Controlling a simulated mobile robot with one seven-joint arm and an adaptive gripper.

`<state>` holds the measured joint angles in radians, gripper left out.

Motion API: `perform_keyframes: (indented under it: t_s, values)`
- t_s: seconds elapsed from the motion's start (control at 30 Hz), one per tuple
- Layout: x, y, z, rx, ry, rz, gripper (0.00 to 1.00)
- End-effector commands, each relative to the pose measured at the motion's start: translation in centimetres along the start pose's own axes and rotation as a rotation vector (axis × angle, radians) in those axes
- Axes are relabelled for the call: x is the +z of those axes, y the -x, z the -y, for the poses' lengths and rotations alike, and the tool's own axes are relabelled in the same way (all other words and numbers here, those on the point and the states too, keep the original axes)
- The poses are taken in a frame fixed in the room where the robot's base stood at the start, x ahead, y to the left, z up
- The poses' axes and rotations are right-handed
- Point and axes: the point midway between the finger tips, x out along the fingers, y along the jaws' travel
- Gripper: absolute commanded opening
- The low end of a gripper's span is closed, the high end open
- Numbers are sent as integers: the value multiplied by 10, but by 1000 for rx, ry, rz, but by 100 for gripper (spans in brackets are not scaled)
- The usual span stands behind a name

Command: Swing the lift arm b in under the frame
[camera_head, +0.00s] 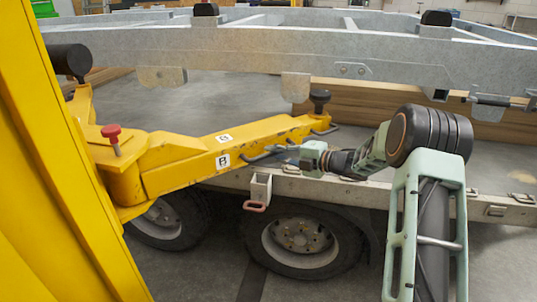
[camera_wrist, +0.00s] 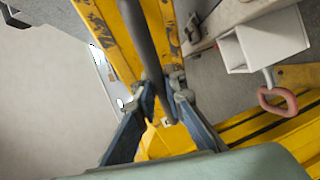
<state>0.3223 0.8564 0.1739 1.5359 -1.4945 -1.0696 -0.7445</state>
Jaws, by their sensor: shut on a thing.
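Lift arm b (camera_head: 190,164) is a yellow beam marked B. It reaches right from the yellow post (camera_head: 60,200) at the left, with a dark round pad (camera_head: 319,97) upright at its far end. In the head view the pad appears just below the side rail of the grey frame (camera_head: 240,50); I cannot tell whether it is under it or in front. My gripper (camera_head: 282,151) is at the arm's side. In the wrist view my gripper (camera_wrist: 160,98) is shut on the arm's dark handle bar (camera_wrist: 142,45), which runs between the fingers. The fingers partly hide the bar.
A red knob (camera_head: 111,131) stands on the arm's hinge end. A grey bracket (camera_head: 296,87) hangs from the frame near the pad. Below are a trailer bed edge (camera_head: 410,198), wheels (camera_head: 303,240) and a pinkish handle (camera_head: 255,206), also in the wrist view (camera_wrist: 277,104).

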Motion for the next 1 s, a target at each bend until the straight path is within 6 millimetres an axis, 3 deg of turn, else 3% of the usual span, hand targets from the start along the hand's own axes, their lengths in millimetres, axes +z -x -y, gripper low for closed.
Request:
perform_keyframes:
  t_s: [0.63,0.67,0.8,1.0]
  values:
    - [6,4,0,0,1,2,0]
    - [6,4,0,0,1,2,11]
    - [6,3,0,0,1,1,27]
    - [5,3,0,0,0,1,29]
